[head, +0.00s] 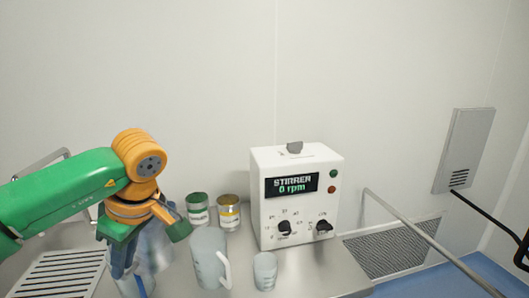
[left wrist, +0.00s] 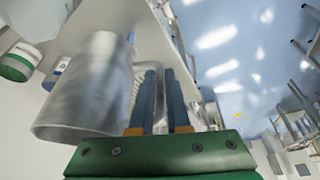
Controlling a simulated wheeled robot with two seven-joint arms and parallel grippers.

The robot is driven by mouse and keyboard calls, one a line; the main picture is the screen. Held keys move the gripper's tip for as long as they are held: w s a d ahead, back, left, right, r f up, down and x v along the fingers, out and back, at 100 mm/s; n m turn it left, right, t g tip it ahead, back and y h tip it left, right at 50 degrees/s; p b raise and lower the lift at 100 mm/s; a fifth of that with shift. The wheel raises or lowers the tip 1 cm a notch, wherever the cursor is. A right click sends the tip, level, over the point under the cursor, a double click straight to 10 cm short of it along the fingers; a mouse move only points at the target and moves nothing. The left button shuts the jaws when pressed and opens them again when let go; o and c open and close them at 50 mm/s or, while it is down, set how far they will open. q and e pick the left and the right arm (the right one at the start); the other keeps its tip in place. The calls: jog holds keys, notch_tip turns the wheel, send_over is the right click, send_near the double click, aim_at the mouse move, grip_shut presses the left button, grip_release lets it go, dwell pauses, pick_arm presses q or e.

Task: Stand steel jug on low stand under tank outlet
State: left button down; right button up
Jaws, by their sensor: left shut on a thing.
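The steel jug (left wrist: 90,85) fills the left part of the left wrist view, a shiny cylinder seen close up and tilted in that picture. My left gripper (left wrist: 165,95) has its two blue-grey fingers shut beside the jug's wall, on what looks like its handle. In the head view my left gripper (head: 128,270) points down at the lower left, and the jug (head: 157,245) shows partly behind it. Whether the jug touches the bench cannot be told. I cannot make out the low stand or the tank outlet. My right gripper is not in view.
A translucent plastic jug (head: 208,262) and a small beaker (head: 265,270) stand right of my gripper. Two cans, green-lidded (head: 197,212) and yellow (head: 229,213), stand behind. A white stirrer box (head: 290,195) stands further right. A slotted drain plate (head: 62,275) lies at left.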

pick_arm(q)
jog(key=s+d+f+m+t+h, duration=0.3)
jog(key=s+d+m, duration=0.5)
jog(key=s+m, duration=0.2)
jog(key=m, duration=0.2)
jog(key=shift+f+m, duration=0.3)
jog(key=shift+f, duration=0.1)
jog(key=shift+s, duration=0.1)
jog(key=shift+a, duration=0.1)
